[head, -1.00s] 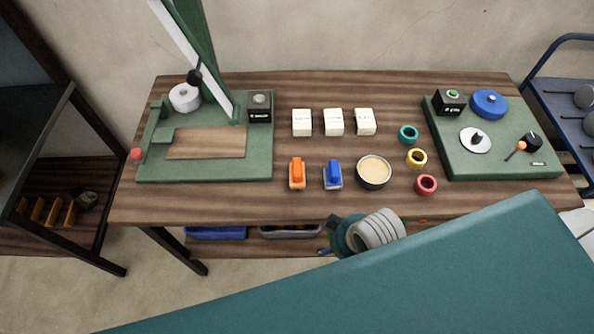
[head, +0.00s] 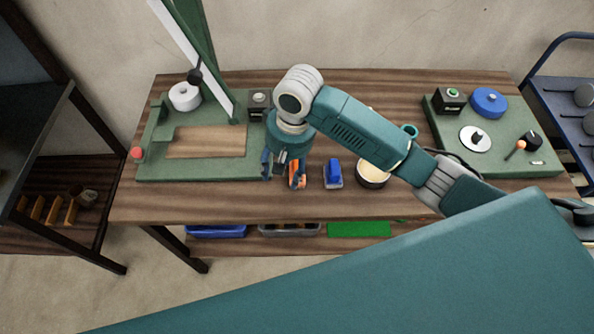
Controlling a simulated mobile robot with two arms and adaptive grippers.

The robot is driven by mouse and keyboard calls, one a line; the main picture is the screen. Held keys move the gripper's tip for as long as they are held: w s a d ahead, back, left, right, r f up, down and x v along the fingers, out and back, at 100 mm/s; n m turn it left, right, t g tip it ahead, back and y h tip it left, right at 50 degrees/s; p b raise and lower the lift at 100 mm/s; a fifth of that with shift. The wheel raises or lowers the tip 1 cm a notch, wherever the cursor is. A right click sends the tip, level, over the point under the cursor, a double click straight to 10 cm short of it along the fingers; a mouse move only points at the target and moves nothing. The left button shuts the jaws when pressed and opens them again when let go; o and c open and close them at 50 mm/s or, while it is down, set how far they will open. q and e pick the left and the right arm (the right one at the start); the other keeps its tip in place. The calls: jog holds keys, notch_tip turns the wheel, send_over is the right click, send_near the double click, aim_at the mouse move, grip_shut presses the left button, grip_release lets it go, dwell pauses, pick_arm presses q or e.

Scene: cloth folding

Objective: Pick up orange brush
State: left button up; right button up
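The orange brush (head: 297,181) lies near the front of the wooden table, next to a blue brush (head: 333,175). My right gripper (head: 281,172) points down at the orange brush from above, its arm reaching in from the right. Its fingers look spread, one to the left of the brush and the other close to it. The gripper hides the far part of the brush, and I cannot tell whether it touches it. My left gripper is out of view.
A green fixture (head: 154,172) with a tall post stands at left, close to my gripper. A cream-filled round bowl (head: 372,178) sits under my arm. A second green board (head: 510,160) is at right. The table's front strip (head: 230,205) is clear.

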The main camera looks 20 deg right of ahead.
jog(key=w+d+r+m+h, duration=0.1)
jog(key=w+d+r+m, duration=0.25)
jog(key=d+r, duration=0.2)
jog(key=shift+n+g, duration=0.3)
jog(key=shift+n, duration=0.15)
jog(key=f, duration=0.3)
jog(key=f+p, duration=0.1)
jog(key=f, duration=0.1)
jog(key=shift+w+a, duration=0.1)
jog(key=shift+w, duration=0.25)
jog(key=f, duration=0.1)
jog(key=f+p, duration=0.1)
jog(key=f, duration=0.2)
jog(key=shift+s+f+p, duration=0.35)
jog(key=shift+s+p, duration=0.05)
jog(key=shift+f, duration=0.4)
grip_shut()
jog(key=shift+r, duration=0.1)
notch_tip(320, 180, up, 20)
jog(key=b, duration=0.2)
